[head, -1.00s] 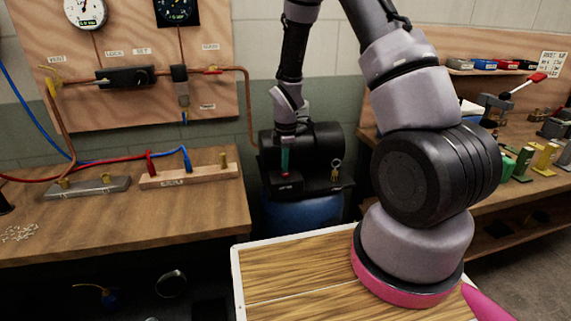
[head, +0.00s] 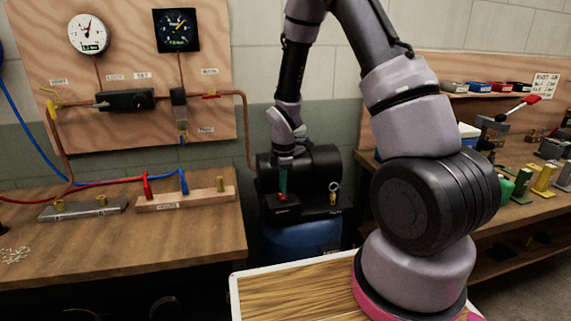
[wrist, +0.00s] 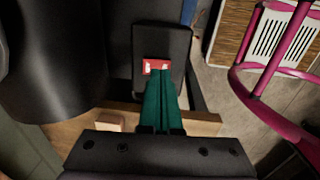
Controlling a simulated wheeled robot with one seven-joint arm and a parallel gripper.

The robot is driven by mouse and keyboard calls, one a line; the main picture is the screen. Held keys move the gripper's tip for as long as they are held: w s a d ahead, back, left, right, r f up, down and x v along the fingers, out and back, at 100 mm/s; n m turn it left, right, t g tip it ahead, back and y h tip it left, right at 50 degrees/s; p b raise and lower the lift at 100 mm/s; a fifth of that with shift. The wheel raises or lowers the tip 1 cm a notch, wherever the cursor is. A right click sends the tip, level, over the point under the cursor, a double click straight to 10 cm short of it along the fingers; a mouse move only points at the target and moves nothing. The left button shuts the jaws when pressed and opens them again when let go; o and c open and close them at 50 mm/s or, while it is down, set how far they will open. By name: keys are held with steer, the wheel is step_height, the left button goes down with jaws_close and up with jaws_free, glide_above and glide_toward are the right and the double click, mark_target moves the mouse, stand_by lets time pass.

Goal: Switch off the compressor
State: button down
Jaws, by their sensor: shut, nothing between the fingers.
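The compressor (head: 322,165) stands behind the benches, a black motor housing over a blue tank (head: 300,238). A black switch box (head: 287,208) with a small red switch (head: 282,198) sits at its front left. My gripper (head: 283,191), with green fingers, points down at the red switch. In the wrist view the closed fingers (wrist: 156,80) reach to the red switch (wrist: 157,66) and cover part of it. The fingers hold nothing. I cannot tell whether the tips touch the switch or which way it is set.
A wooden bench (head: 120,225) with fittings and red and blue hoses is at the left. A gauge panel (head: 125,65) hangs above it. A right bench (head: 500,207) carries clamps and tools. In the wrist view a pink frame (wrist: 260,90) stands at the right.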

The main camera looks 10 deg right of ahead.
mark_target(284, 198)
step_height(284, 198, up, 12)
steer(key=shift+s, duration=0.3)
steer(key=shift+w+d+r, duration=0.1)
steer(key=shift+d, duration=0.15)
steer(key=shift+w+r, duration=0.1)
steer(key=shift+w, duration=0.05)
stand_by(0.4)
steer(key=f, duration=0.4)
steer(key=w+f, duration=0.1)
steer(key=f, duration=0.9)
steer(key=shift+w, duration=0.35)
